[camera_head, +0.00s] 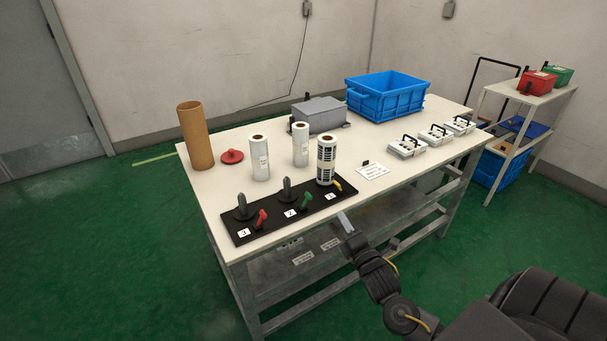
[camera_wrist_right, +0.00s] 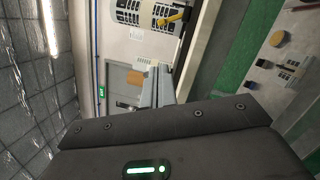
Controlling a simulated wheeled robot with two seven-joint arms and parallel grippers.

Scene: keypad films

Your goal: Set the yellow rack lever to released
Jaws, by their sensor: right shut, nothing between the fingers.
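The yellow rack lever (camera_head: 337,184) sits at the right end of the black rack (camera_head: 262,228), beside the number 1 label. A roll with a black keypad pattern (camera_head: 326,160) stands upright behind it. The yellow lever also shows at the top of the right wrist view (camera_wrist_right: 172,19), next to the patterned roll (camera_wrist_right: 135,12). My right gripper (camera_head: 345,222) is shut and empty, in front of the table edge, below and apart from the yellow lever. In the right wrist view its fingers (camera_wrist_right: 160,84) are together. My left gripper is not in view.
A red lever (camera_head: 261,218) and a green lever (camera_head: 305,201) stand on the same rack by empty posts. Two white rolls (camera_head: 260,158), a brown tube (camera_head: 194,136), a grey box (camera_head: 319,115) and a blue crate (camera_head: 386,98) stand behind. A white card (camera_head: 372,171) lies to the right.

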